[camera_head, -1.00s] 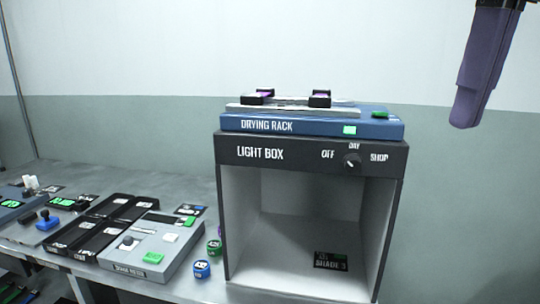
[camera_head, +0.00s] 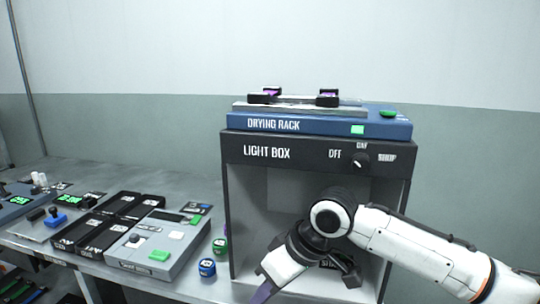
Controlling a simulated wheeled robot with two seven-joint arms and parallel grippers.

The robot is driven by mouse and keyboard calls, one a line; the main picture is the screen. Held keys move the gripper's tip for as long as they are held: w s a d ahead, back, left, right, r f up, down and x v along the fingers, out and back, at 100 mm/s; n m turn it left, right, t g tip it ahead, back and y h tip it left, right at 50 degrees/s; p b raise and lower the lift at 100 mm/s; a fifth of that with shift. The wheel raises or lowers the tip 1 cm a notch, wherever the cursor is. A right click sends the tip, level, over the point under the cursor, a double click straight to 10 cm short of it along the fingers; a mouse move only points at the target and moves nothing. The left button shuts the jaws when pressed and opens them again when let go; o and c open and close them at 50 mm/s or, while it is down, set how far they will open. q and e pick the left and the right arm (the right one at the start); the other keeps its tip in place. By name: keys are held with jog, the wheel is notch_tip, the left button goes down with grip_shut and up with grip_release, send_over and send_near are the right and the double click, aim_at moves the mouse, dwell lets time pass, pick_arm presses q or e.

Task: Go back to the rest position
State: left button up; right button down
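My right arm comes in from the right across the front of the light box (camera_head: 233,215). Its wrist end (camera_head: 303,247) points down in front of the box opening, with a purple part at the lower edge of the picture. The fingertips are not clear, so I cannot tell whether this gripper is open or shut. No held object can be made out. My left arm and gripper are not in view. The drying rack (camera_head: 315,125) lies on top of the light box, with two black clips (camera_head: 265,96) showing purple on top.
The bench (camera_head: 200,175) left of the light box carries a grey press unit (camera_head: 150,262), black trays (camera_head: 100,232), a blue-handled tool (camera_head: 54,218) and small blue and green pieces (camera_head: 207,267). The arm covers the card in the box. The wall above is clear.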

jog(key=s+a+f+m+t+y, duration=0.1)
jog(key=s+f+m+t+y, duration=0.15)
jog(key=f, duration=0.55)
jog(key=s+a+f+m+t+y, duration=0.15)
jog(key=s+f, duration=0.25)
jog(key=f, duration=0.5)
jog(key=s+d+f+m+t+h, duration=0.1)
jog(key=s+d+f+h, duration=0.2)
jog(key=s+d+f, duration=0.4)
jog(key=s+d+f+m+t+h, duration=0.1)
jog(key=s+d+f+m+h, duration=0.1)
jog(key=s+d+f, duration=0.5)
jog(key=s+d+h, duration=0.1)
jog(key=s+d, duration=0.1)
jog(key=d, duration=0.4)
jog(key=shift+s+d+m+t+h, duration=0.25)
jog(key=shift+d+m+t+h, duration=0.05)
jog(key=shift+d+t+h, duration=0.1)
